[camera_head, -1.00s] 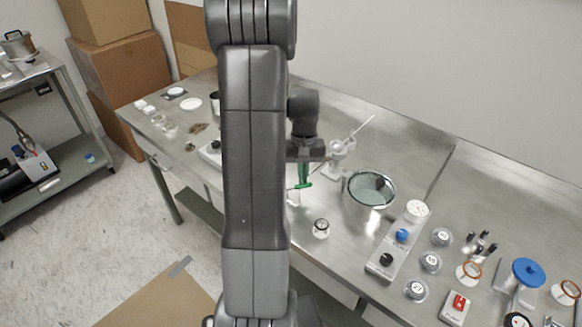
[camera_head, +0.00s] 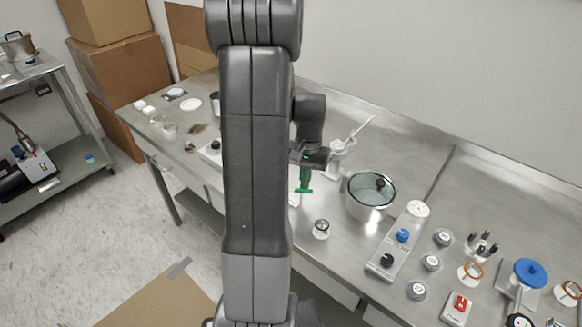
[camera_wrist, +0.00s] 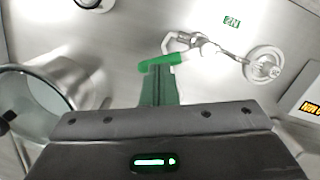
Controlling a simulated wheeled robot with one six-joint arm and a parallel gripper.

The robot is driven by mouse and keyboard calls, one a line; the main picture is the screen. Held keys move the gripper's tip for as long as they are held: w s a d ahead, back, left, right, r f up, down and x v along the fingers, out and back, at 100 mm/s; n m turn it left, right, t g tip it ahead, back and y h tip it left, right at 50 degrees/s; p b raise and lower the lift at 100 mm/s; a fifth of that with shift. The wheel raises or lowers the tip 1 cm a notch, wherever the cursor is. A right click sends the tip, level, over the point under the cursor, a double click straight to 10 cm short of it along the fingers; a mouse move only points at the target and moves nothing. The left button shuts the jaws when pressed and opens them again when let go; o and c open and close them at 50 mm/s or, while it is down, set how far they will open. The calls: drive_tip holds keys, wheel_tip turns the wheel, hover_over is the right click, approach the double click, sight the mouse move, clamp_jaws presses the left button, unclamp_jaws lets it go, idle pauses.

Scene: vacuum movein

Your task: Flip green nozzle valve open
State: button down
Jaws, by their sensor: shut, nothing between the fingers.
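The green nozzle valve lever (camera_wrist: 162,62) lies nearly crosswise in the wrist view, just beyond my fingertips. It joins a pale nozzle fitting (camera_wrist: 205,47), with a round white base (camera_wrist: 263,66) to the right. My gripper (camera_wrist: 158,67) is shut and empty, its green fingers pointing at the lever. The tips overlap the lever's lower edge in the picture; I cannot tell whether they touch. In the head view my gripper (camera_head: 304,188) points down over the bench, right of my arm. My arm hides the bench behind it, and finger and lever green are hard to separate there.
A glass-lidded pot (camera_head: 369,192) stands close to the right of my gripper. A small gauge-like round piece (camera_head: 321,228) sits in front. A panel with blue and black knobs (camera_head: 396,242) lies farther right. The steel bench (camera_head: 390,130) is bare toward the wall.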

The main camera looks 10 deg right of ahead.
drive_tip(key=shift+s+a+m, duration=0.1)
drive_tip(key=shift+s+m, duration=0.3)
drive_tip(key=shift+m, duration=0.4)
drive_tip(key=shift+s+a+m, duration=0.15)
drive_tip(key=shift+s+m, duration=0.25)
drive_tip(key=shift+m, duration=0.5)
drive_tip(key=shift+a, duration=0.1)
drive_tip(key=shift+w+a, duration=0.45)
drive_tip(key=shift+a, duration=0.15)
drive_tip(key=shift+r, duration=0.1)
drive_tip(key=shift+w+d+r, duration=0.1)
drive_tip(key=shift+w+r, duration=0.05)
drive_tip(key=shift+r, duration=0.15)
drive_tip(key=w+d+r, duration=0.2)
drive_tip(key=w+r, duration=0.1)
drive_tip(key=r, duration=0.8)
drive_tip(key=shift+w+d+r+p, duration=0.2)
drive_tip(key=shift+d+p, duration=0.15)
drive_tip(key=shift+p, duration=0.05)
